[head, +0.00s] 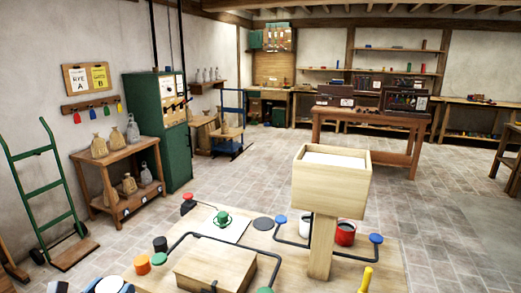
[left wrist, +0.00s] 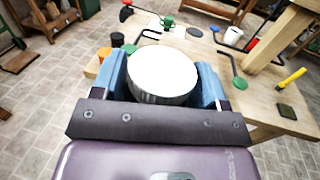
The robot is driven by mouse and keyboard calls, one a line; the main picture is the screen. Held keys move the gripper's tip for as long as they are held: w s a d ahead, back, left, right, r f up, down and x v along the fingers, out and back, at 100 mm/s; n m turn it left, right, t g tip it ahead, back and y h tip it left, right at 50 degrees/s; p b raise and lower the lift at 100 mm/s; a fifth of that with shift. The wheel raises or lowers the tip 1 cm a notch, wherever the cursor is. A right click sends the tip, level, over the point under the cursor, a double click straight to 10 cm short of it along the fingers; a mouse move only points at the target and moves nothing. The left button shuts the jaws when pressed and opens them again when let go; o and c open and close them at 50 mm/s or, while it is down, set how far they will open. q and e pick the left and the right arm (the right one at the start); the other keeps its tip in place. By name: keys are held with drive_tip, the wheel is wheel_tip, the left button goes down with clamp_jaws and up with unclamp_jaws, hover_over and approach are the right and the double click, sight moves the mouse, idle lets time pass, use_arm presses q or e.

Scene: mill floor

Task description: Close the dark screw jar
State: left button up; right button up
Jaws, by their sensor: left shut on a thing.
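My left gripper (left wrist: 164,88) has blue fingers on both sides of a round piece (left wrist: 163,75) with a flat white top and a dark grey ribbed side, and is shut on it. The piece's underside is hidden, so I cannot tell whether it is a lid alone or a lidded jar. In the head view my left gripper (head: 110,286) and the white top show at the bottom left edge, partly cut off. A small black cylinder (head: 160,244) stands on the workbench beside an orange one (head: 142,264); I cannot tell whether it is the dark jar. My right gripper is not in view.
The wooden workbench (head: 380,262) carries a wooden box (head: 215,268), a tall post with a box top (head: 330,185), bent dark rods with coloured knobs, a green cup (head: 222,218), a red cup (head: 345,233) and a yellow-handled tool (head: 366,279). A dark square (left wrist: 287,111) lies at right.

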use_arm(q)
drive_tip(key=shift+n+y, duration=0.6)
drive_tip(key=shift+y, duration=0.3)
drive_tip(key=d, duration=1.2)
drive_tip(key=shift+w+d, duration=0.25)
drive_tip(key=shift+w, duration=0.1)
drive_tip(key=shift+a+f+b, duration=0.15)
drive_tip(key=shift+f+b, duration=0.15)
drive_tip(key=shift+b, duration=0.05)
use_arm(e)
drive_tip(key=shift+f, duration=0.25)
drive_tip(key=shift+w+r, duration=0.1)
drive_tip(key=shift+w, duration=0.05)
use_arm(q)
drive_tip(key=d+m+g+h, duration=0.1)
drive_tip(key=d+m+h, duration=0.1)
drive_tip(key=d+h, duration=0.2)
drive_tip(key=d+m+g+h, duration=0.1)
drive_tip(key=d+m+h, duration=0.2)
drive_tip(key=d, duration=0.3)
drive_tip(key=d+r+m+g+h, duration=0.1)
drive_tip(key=d+m+g+h, duration=0.1)
drive_tip(key=d+m+h, duration=0.1)
drive_tip(key=shift+w+d+h, duration=0.2)
drive_tip(key=shift+d+h, duration=0.6)
drive_tip(key=shift+d, duration=0.45)
